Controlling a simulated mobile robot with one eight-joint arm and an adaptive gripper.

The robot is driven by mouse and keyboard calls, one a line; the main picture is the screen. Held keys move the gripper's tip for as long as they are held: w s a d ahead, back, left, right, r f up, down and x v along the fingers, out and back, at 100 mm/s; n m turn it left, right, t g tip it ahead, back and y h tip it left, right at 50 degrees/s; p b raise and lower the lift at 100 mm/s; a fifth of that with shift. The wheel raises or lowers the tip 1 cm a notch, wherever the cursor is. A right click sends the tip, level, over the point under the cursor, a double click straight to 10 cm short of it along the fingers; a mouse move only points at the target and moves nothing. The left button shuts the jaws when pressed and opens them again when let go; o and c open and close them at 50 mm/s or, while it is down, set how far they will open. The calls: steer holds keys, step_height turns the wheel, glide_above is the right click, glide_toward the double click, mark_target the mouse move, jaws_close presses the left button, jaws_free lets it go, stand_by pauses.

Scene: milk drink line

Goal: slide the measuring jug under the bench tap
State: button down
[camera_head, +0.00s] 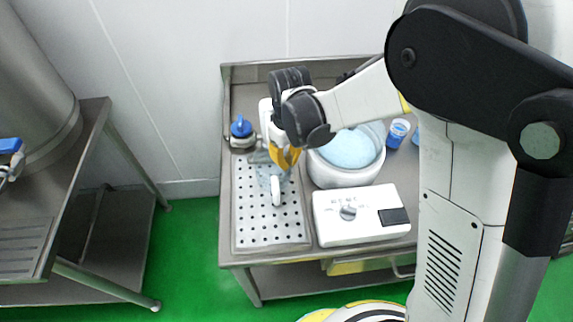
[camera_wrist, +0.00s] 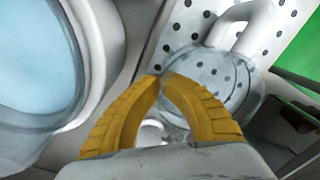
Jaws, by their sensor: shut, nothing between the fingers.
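The clear measuring jug (camera_wrist: 232,82) stands on the perforated drain plate, with its white handle at the top of the wrist view. In the head view the jug (camera_head: 264,172) is partly hidden by my gripper, and its handle points toward the front. The bench tap (camera_head: 240,130) with a blue lever is at the plate's back left, close to the jug; whether the jug is under its spout I cannot tell. My gripper (camera_head: 286,158) is shut and empty, with its yellow fingertips (camera_wrist: 162,82) close beside the jug. Whether they touch it is unclear.
A round white vessel with pale blue contents (camera_head: 348,150) stands just right of my gripper. In front of it is a white control box with a knob (camera_head: 332,230). A blue-and-white cup (camera_head: 398,132) is behind. The front of the perforated plate (camera_head: 270,233) is clear.

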steer(key=shift+w, duration=0.2)
steer(key=c, duration=1.5)
jaws_free()
steer(key=shift+s+r, duration=0.1)
steer(key=shift+c, duration=0.2)
step_height(320, 180, up, 12)
steer(key=shift+d, duration=0.1)
